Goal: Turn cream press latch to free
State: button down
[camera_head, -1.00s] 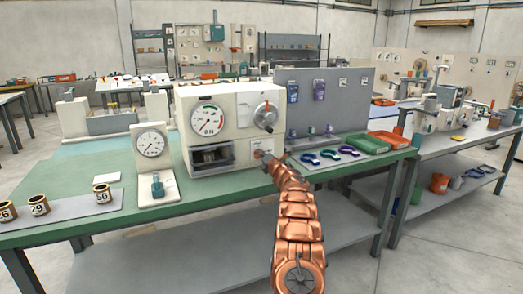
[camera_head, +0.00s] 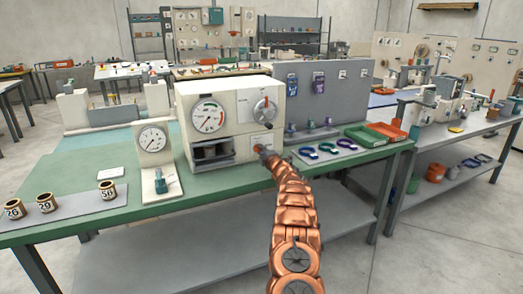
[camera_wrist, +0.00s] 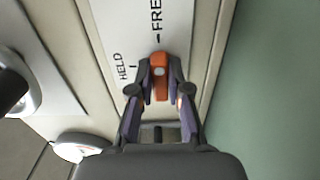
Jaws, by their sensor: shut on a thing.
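The cream press (camera_head: 232,118) is a box with a round dial, a knob and a dark opening, standing on the green bench. Its orange latch (camera_wrist: 160,72) shows in the wrist view on a white plate marked HELD and FREE. The latch lies lengthwise in that picture, its upper end near the FREE tick. My gripper (camera_wrist: 160,90) is shut on the latch, one finger on each side. In the head view my gripper (camera_head: 259,150) is at the press's lower right front; the latch is mostly hidden there.
A gauge stand (camera_head: 153,140) and several numbered cups (camera_head: 46,203) stand left on the bench (camera_head: 150,195). Coloured clips (camera_head: 327,148), a green tray (camera_head: 366,136) and an orange tray (camera_head: 386,130) lie right of my arm. A grey panel (camera_head: 325,90) stands behind.

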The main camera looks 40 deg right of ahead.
dwell(0.3)
jog(key=c, duration=1.1)
grip_release()
jog(key=shift+s, duration=0.2)
jog(key=shift+v, duration=5.8)
jog(key=shift+a, duration=0.1)
jog(key=shift+w, duration=0.1)
